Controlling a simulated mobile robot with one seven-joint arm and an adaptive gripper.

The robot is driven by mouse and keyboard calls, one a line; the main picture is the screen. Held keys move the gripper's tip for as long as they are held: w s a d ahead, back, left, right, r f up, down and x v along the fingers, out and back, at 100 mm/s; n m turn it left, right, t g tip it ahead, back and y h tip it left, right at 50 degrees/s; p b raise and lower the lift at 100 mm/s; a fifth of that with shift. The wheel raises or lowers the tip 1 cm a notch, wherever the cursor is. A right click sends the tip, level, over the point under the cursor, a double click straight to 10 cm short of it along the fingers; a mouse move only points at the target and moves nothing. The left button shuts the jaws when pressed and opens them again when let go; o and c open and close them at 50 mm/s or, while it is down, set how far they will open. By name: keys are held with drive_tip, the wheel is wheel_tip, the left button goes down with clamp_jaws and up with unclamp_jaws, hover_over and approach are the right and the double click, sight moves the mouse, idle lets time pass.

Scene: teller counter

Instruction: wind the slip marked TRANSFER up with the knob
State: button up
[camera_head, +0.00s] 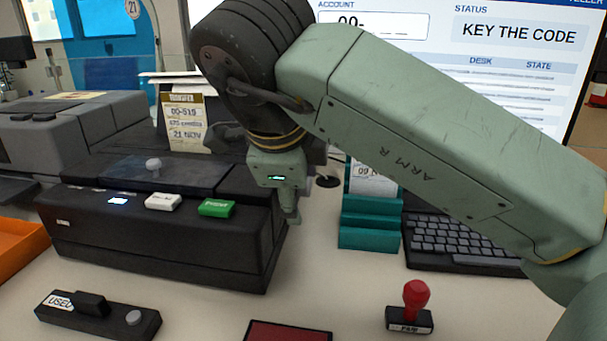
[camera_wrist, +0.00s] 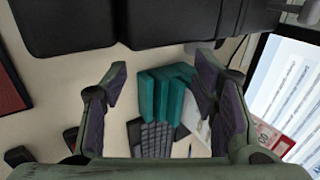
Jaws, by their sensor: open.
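The slip marked TRANSFER (camera_head: 186,122) has a yellow header and stands upright at the back of the black machine (camera_head: 150,235). Its lower end is hidden by the machine. In the wrist view a grey round piece (camera_wrist: 311,12) on a short shaft sticks out beside the dark machine body; it may be the knob. In the head view the arm covers much of that side, and I cannot clearly make the knob out. My gripper (camera_wrist: 162,80) is open and empty, its fingers apart. In the head view it hangs at the machine's right end (camera_head: 293,212).
A teal slip holder (camera_head: 368,238) and a keyboard (camera_head: 455,242) stand right of the machine. A red-handled stamp (camera_head: 412,308), a red pad (camera_head: 288,332) and a black block labelled USED (camera_head: 100,316) lie in front. An orange tray (camera_head: 20,248) is at left. A screen stands behind.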

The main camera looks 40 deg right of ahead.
drive_tip(key=s+a, duration=0.3)
drive_tip(key=a, duration=0.1)
drive_tip(key=shift+s+a, duration=0.15)
drive_tip(key=shift+s, duration=0.2)
idle(0.3)
